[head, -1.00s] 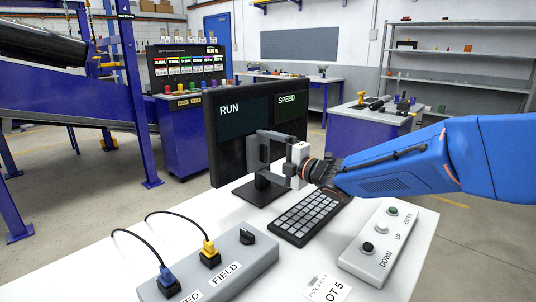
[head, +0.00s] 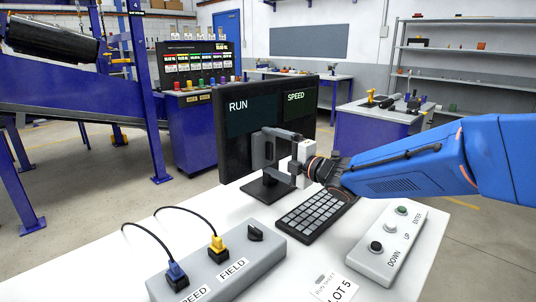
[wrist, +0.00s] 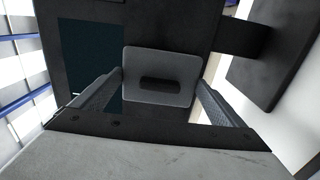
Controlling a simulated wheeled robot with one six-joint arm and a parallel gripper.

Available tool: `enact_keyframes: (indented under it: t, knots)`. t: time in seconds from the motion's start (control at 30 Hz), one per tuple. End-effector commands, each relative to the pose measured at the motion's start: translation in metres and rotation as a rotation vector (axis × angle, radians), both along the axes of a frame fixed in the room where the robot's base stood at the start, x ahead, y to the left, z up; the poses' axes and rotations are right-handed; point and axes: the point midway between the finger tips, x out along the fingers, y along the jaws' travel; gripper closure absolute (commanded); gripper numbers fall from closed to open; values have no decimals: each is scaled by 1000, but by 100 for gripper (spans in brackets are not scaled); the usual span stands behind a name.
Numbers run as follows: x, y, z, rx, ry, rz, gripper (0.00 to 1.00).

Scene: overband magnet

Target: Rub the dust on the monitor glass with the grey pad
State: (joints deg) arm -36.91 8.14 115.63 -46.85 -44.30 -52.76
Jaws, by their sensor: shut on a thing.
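The monitor (head: 232,147) stands on the white desk with its dark glass showing RUN and SPEED tiles. My gripper (head: 276,150) is in front of the lower middle of the glass, shut on the grey pad (head: 258,151). In the wrist view the pad (wrist: 160,58) is a rounded grey plate with a dark bar on its near side, between my two fingers. The monitor (wrist: 185,25) lies behind it. The pad is at or very close to the glass; I cannot tell whether it touches. I cannot make out the dust.
A keyboard (head: 314,214) lies below my arm. A button box (head: 386,250) marked DOWN, UP and ENTER is at its right. A grey box (head: 215,272) with blue and yellow plugs and cables is at front left. A LOT 5 card (head: 337,287) lies between them.

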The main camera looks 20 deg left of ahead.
Motion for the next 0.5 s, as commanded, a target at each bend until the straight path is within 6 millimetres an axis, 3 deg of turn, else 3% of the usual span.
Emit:
enact_keyframes:
  t: [0.5]
  knots:
    - [23, -10, 0, 0, 1, -1, 28]
